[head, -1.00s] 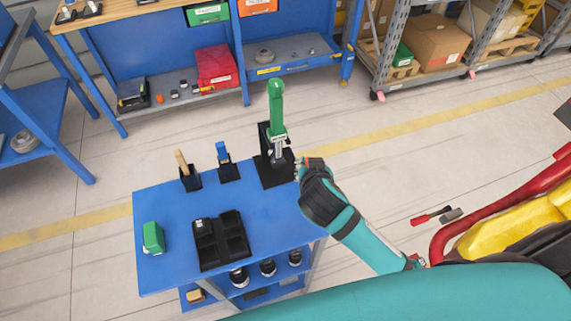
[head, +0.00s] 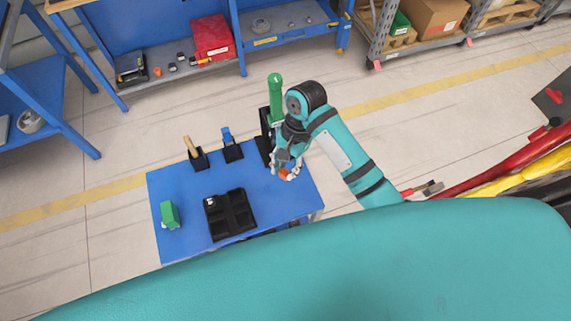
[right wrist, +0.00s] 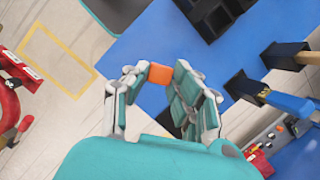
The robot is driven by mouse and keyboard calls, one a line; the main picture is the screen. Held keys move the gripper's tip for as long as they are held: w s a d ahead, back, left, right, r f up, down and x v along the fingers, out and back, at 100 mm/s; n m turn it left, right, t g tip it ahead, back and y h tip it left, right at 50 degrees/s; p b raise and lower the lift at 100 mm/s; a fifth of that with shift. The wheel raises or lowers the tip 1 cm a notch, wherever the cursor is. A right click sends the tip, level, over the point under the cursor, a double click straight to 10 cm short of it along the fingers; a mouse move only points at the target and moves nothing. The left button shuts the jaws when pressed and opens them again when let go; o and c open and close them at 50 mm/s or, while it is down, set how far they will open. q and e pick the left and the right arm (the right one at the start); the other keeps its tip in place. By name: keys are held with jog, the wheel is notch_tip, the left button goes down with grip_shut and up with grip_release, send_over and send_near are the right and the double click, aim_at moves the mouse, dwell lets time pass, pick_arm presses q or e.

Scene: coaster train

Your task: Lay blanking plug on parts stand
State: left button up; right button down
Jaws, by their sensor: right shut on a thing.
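An orange blanking plug (head: 286,175) is in my right gripper (head: 284,167), over the right part of the blue parts stand (head: 283,207). In the right wrist view the plug (right wrist: 159,74) is a small orange block between the closed fingertips, with the stand's blue top (right wrist: 160,33) behind and to the right. The gripper appears to be above the stand; the gap is hard to judge. My left gripper is not in view.
On the stand are a black divided tray (head: 230,216), a green block (head: 170,214), two black holders with upright tools and a green-handled tool (head: 275,95) in a tall black holder, partly hidden by my arm. The stand's right front is bare.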

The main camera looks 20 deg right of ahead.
jog(key=shift+r, duration=0.15)
jog(key=shift+f, duration=0.65)
notch_tip(320, 180, down, 5)
jog(key=shift+f, duration=0.1)
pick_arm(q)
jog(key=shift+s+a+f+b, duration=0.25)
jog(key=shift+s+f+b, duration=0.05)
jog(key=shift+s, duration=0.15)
pick_arm(e)
jog(key=shift+f, duration=1.35)
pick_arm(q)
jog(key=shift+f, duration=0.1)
pick_arm(e)
jog(key=shift+f, duration=0.4)
jog(key=c, duration=1)
grip_release()
jog(key=shift+d+r, duration=0.1)
jog(key=v, duration=1.1)
jog(key=shift+r, duration=0.4)
